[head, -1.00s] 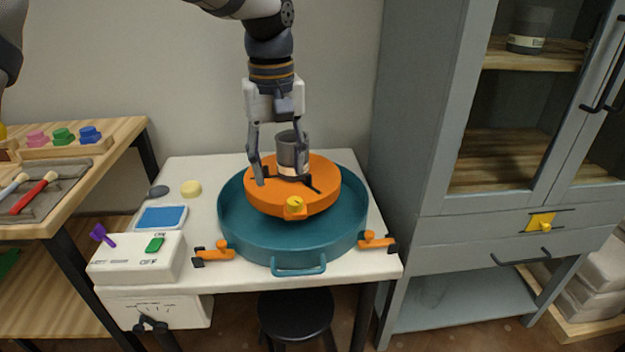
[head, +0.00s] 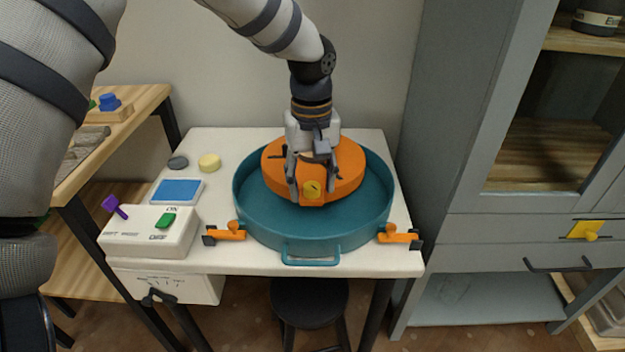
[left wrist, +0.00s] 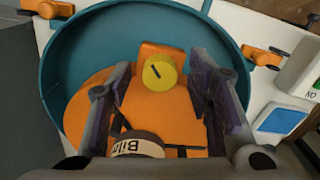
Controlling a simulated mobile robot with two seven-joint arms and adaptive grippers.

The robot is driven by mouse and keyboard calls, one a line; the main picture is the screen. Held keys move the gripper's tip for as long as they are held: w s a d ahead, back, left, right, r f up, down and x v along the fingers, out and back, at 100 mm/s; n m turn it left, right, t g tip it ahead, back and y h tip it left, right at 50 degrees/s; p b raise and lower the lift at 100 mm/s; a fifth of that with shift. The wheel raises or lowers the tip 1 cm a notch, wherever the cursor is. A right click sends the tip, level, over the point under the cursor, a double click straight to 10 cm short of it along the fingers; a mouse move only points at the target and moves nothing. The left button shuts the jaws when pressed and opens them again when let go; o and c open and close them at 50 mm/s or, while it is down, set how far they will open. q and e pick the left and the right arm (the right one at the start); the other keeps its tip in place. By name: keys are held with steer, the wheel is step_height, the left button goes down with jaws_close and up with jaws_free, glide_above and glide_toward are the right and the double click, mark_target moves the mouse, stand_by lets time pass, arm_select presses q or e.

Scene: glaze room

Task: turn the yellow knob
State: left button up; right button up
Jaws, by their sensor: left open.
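The yellow knob (head: 311,188) is a small round dial with a dark mark. It sits on an orange block at the front rim of the orange disc (head: 348,180), which lies in a round teal tray (head: 262,222). My left gripper (head: 315,180) is over the front of the disc, its fingers open and pointing down on either side of the knob. In the left wrist view the knob (left wrist: 160,72) lies between the open fingers, with a gap on each side; contact is not visible. My right gripper is not in view.
A dark labelled jar (left wrist: 136,146) stands on the disc close behind my fingers. Orange clamps (head: 228,233) (head: 398,236) flank the tray. A white switch box (head: 150,232) and a blue pad (head: 177,191) are left on the table. A grey cabinet (head: 480,228) stands at right.

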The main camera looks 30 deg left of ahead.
arm_select(q)
jaws_close()
steer(key=shift+r, duration=0.1)
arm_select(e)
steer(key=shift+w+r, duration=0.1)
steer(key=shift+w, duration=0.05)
arm_select(q)
steer(key=m+p, duration=0.1)
steer(key=m, duration=0.1)
steer(key=shift+r+m, duration=0.1)
steer(key=shift+m, duration=0.3)
steer(key=m, duration=0.2)
steer(key=shift+m, duration=0.4)
steer(key=m+p, duration=0.1)
steer(key=m, duration=0.9)
steer(key=shift+f+m, duration=0.25)
steer(key=shift+m, duration=0.05)
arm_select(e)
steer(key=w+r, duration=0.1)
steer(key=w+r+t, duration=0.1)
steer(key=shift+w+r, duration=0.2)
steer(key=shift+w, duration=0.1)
